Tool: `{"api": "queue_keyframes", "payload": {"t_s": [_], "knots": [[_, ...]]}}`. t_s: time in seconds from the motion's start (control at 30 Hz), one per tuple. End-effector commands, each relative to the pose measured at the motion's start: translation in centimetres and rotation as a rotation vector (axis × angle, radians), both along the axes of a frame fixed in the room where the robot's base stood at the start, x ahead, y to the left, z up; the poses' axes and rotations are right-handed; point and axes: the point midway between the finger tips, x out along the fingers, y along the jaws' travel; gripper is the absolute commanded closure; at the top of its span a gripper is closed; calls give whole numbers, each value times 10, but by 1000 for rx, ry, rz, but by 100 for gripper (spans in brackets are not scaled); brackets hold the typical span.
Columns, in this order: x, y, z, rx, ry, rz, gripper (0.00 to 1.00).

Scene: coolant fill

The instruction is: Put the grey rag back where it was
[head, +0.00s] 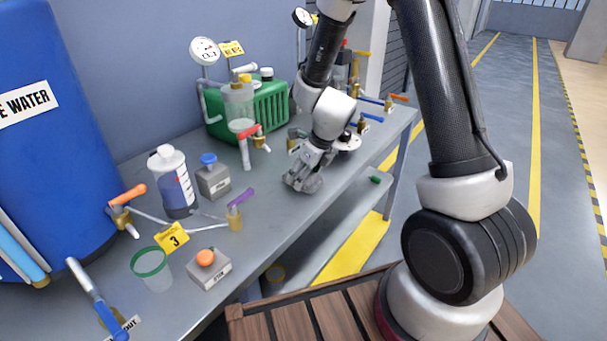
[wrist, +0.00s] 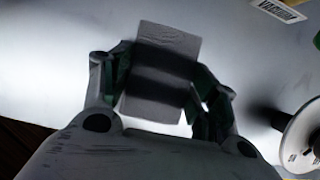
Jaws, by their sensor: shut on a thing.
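The grey rag (wrist: 168,40) is a pale grey, folded, roughly rectangular piece between my fingers in the wrist view, with dark shadow bands across it. My gripper (wrist: 160,80) is shut on it, one finger at each side. In the head view my gripper (head: 303,181) points down, low over the bench's front part, right of the middle. There the rag is mostly hidden by the grey fingers and I cannot tell it apart. I cannot tell whether the rag touches the bench top.
A white round dial (wrist: 300,135) stands close right of my gripper in the wrist view. The bench's front edge is near.

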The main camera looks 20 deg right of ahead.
Motion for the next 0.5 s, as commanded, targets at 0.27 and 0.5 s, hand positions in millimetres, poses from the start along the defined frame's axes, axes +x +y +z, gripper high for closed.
{"api": "queue_keyframes", "payload": {"t_s": [0.27,0.5], "knots": [[0,0,-2,1,1,-1,19],[0,0,-2,1,1,-1,19]]}}
